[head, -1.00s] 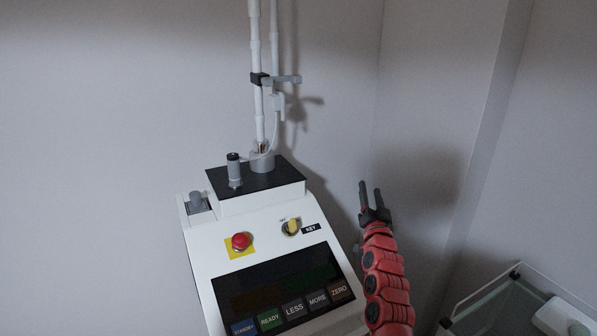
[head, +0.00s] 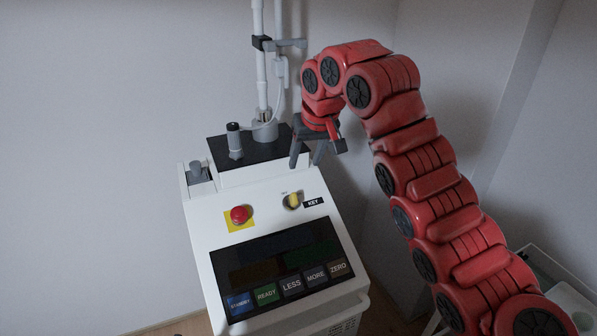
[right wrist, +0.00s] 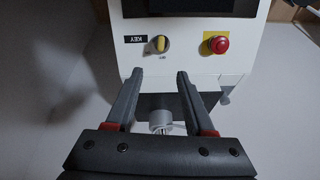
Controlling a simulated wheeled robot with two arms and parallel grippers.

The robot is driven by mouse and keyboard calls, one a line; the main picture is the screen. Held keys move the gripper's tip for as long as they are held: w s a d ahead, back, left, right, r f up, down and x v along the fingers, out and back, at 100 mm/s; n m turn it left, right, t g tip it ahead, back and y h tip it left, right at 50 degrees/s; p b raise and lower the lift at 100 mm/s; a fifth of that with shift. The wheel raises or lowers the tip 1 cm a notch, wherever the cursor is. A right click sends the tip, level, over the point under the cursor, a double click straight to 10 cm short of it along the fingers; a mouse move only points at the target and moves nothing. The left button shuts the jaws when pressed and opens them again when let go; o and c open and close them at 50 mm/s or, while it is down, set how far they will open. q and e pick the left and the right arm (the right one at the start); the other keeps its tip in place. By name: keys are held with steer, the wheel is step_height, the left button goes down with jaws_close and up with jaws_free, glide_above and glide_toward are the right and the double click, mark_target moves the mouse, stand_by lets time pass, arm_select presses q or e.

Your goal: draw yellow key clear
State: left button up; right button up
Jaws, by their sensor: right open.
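The yellow key (head: 293,200) sits in its round switch on the white sloped console (head: 205,245), beside a black KEY label (head: 314,203). It also shows in the right wrist view (right wrist: 160,44), beyond the fingertips. My right gripper (head: 304,165) is open and empty, pointing down above the back right of the panel, a short way behind the key. In the right wrist view its two fingers (right wrist: 160,77) are spread apart, with the key past the gap between them and not touched. My left gripper is not in view.
A red button (head: 239,214) on a yellow plate is left of the key. A dark display with several labelled buttons lies in front. Behind stand a black-topped block, a grey-black post (head: 234,140) and a tall white pole (head: 262,80). A glass-sided cart (head: 545,262) is at right.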

mark_target(294, 194)
steer(key=p+x, duration=0.4)
steer(key=x, duration=1.2)
steer(key=shift+w+f, duration=0.3)
steer(key=shift+w, duration=0.05)
steer(key=shift+a, duration=0.1)
jaws_close()
